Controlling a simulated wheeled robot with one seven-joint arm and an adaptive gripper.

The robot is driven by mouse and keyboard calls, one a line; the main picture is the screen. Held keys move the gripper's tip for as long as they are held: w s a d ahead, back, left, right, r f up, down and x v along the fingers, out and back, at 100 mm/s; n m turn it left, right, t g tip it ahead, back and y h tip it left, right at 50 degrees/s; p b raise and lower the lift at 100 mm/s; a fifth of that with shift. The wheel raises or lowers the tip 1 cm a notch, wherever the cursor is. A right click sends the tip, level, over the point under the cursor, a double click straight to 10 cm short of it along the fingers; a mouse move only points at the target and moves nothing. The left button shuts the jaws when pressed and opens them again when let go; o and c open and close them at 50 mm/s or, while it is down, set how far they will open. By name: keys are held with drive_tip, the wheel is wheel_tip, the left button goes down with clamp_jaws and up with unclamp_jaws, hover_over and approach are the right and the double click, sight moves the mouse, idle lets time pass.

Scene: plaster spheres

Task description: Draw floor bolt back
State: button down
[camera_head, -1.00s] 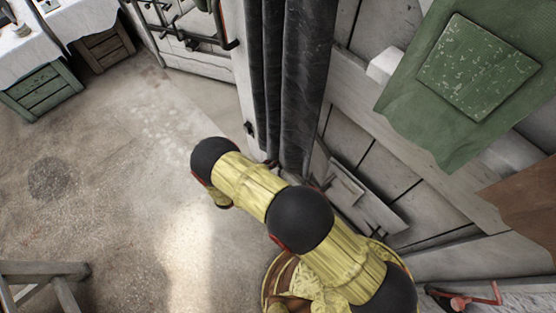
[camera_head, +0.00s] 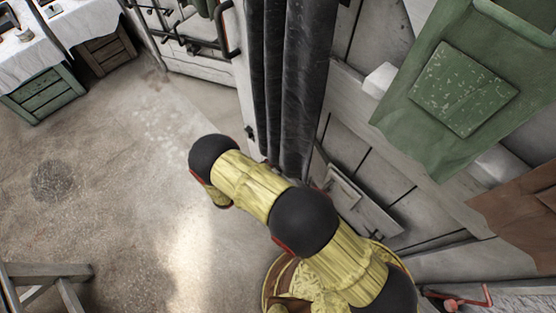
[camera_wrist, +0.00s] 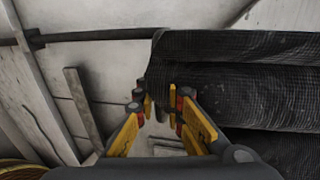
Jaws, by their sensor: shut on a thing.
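My gripper shows in the wrist view (camera_wrist: 163,100) with two yellow and black fingers pointing away from the camera. In the head view my yellow-sleeved arm with black joints hides the gripper and the bolt. The arm reaches down beside the foot of a dark hanging curtain (camera_head: 287,90).
The dark ribbed curtain (camera_wrist: 245,92) fills the right of the wrist view. A pale plank wall (camera_head: 375,165) and green cloth (camera_head: 410,120) stand at right in the head view. Bare floor (camera_head: 110,180) lies open at left.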

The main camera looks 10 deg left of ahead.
drive_tip(key=shift+r, duration=0.3)
drive_tip(key=c, duration=2.2)
unclamp_jaws()
drive_tip(key=o, duration=0.3)
drive_tip(key=shift+s+a, duration=0.1)
drive_tip(key=v, duration=1.1)
drive_tip(key=shift+s+a, duration=0.25)
drive_tip(key=shift+s, duration=0.05)
